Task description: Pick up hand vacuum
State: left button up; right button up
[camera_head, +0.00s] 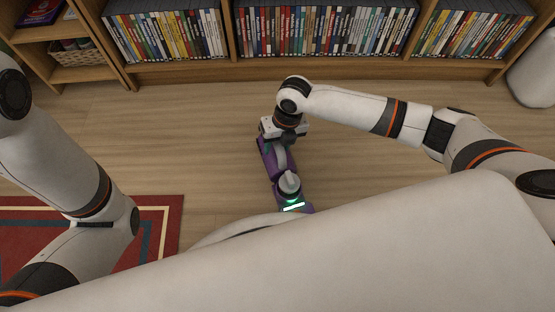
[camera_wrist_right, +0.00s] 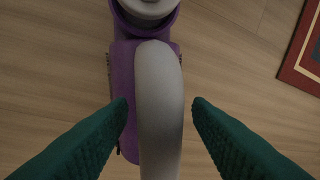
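The purple and grey hand vacuum (camera_head: 267,157) lies on the wooden floor in front of the shelves. A green light shows at its near end, next to a grey round part. In the right wrist view its pale grey handle (camera_wrist_right: 159,125) runs down the middle over the purple body. My right gripper (camera_head: 285,133) is over the far part of the vacuum. Its two green fingers are open, one on each side of the handle, with a visible gap on both sides. Contact with the handle does not show. My left arm comes in from the left, but its gripper is out of view.
A low shelf of DVDs (camera_head: 325,68) runs along the back. A wicker basket (camera_head: 80,55) sits in the left shelf unit. A red rug (camera_head: 160,222) lies at the left. A white rounded object (camera_head: 533,75) stands at the far right. The floor around the vacuum is clear.

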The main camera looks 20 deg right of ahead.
jog(key=c, duration=0.9)
jog(key=shift+r, duration=0.1)
grip_shut()
